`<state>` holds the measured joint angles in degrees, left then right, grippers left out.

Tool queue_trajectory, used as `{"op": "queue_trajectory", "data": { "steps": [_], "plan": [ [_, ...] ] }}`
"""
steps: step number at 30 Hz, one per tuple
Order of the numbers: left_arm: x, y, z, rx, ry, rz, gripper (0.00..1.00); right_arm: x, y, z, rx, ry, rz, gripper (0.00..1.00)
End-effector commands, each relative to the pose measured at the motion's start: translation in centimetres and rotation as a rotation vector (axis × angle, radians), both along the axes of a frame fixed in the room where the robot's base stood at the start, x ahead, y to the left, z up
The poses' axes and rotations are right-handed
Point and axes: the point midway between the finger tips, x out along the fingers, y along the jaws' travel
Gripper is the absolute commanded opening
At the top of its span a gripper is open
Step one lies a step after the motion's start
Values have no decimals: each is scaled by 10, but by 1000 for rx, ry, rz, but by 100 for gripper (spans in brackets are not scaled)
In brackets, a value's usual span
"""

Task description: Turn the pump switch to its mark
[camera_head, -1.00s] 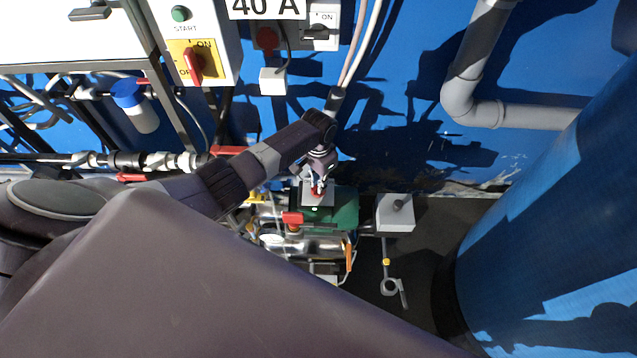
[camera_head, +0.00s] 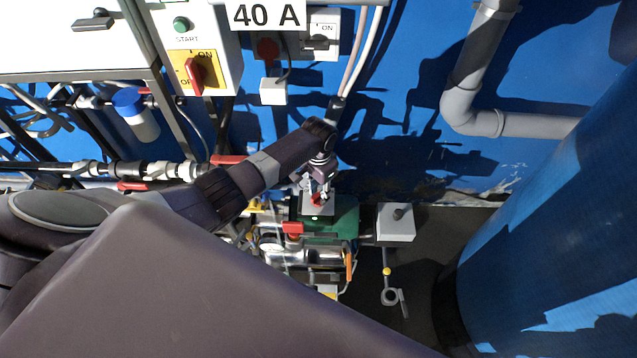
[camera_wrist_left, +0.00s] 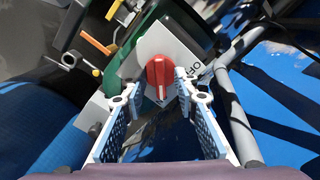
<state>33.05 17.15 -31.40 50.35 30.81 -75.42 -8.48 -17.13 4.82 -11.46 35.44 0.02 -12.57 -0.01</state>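The pump switch is a red knob (camera_wrist_left: 160,76) with a white pointer line, on a pale plate (camera_wrist_left: 185,45) with printed lettering, partly covered. In the head view the red knob (camera_head: 317,198) sits on top of the green pump (camera_head: 345,216). My left gripper (camera_wrist_left: 157,88) is open, its two blue-grey fingers on either side of the knob with small gaps. The knob's pointer line faces toward the gripper's palm. In the head view my left gripper (camera_head: 318,183) is right at the switch and partly hides it. My right gripper is not in view.
A red-handled valve (camera_head: 292,229) and metal pipework lie just in front of the pump. A grey box (camera_head: 396,222) stands to its right. A large blue tank (camera_head: 560,220) fills the right side. A yellow panel with a red switch (camera_head: 195,72) is up left.

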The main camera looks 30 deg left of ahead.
Motion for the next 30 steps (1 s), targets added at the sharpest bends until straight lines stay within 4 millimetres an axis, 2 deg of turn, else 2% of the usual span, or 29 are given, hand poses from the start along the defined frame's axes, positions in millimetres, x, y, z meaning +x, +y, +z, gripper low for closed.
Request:
{"op": "queue_trajectory", "data": {
  "steps": [5, 12, 18, 23, 30],
  "plan": [
    [0, 1, 23, 0, -3, -1, 28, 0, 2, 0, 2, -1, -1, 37],
    [1, 1, 72, 0, -4, -1, 28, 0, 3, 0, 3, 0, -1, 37],
    [0, 0, 103, 1, -1, -1, 28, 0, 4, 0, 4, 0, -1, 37],
    [0, 0, 113, 1, 1, -1, 28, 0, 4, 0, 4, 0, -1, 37],
    [-1, 1, 114, 1, 2, 0, 28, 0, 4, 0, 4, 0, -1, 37]
  ]
}}
